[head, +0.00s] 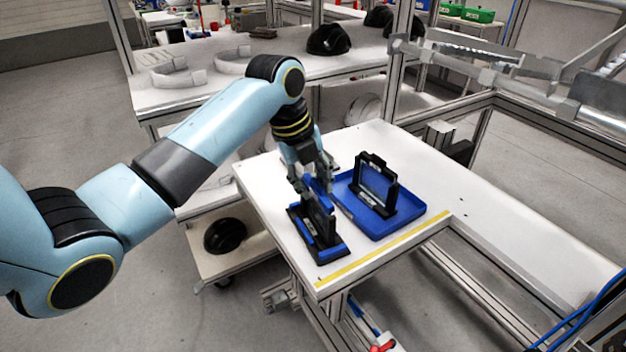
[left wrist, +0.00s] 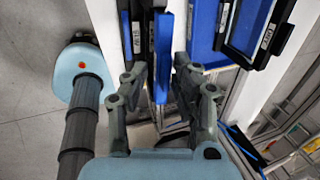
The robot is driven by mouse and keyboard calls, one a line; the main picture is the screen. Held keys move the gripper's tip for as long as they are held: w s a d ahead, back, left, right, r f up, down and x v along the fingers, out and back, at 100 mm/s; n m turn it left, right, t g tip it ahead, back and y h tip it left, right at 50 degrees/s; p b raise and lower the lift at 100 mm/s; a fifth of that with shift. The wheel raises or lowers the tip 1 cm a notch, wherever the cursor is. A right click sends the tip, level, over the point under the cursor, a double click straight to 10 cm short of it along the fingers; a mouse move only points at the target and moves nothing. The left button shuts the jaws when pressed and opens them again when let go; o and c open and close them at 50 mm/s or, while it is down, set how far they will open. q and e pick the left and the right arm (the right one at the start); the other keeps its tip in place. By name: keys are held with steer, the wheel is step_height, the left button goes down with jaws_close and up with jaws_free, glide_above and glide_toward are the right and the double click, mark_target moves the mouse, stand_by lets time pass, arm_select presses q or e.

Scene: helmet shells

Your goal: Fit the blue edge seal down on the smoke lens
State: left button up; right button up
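The blue edge seal (head: 318,187) is a slim blue strip at the tips of my left gripper (head: 312,170), above the front black stand. In the left wrist view the seal (left wrist: 163,50) runs lengthwise between the two fingers of my left gripper (left wrist: 160,68), which look closed on it. The smoke lens (head: 320,217) appears as a dark upright pane in the black stand (head: 328,254), just below the gripper. Whether the seal touches the lens cannot be told. My right gripper is not in view.
A blue tray (head: 348,212) beside the stand holds a black frame (head: 391,200) with a clear pane. A yellow strip (head: 370,250) lines the white table's front edge. The table's right part (head: 500,240) is clear. Black helmet shells (head: 328,39) stand on the back bench.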

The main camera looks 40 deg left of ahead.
arm_select(q)
steer(key=shift+o, duration=0.8)
steer(key=v, duration=1.2)
steer(key=shift+d, duration=0.1)
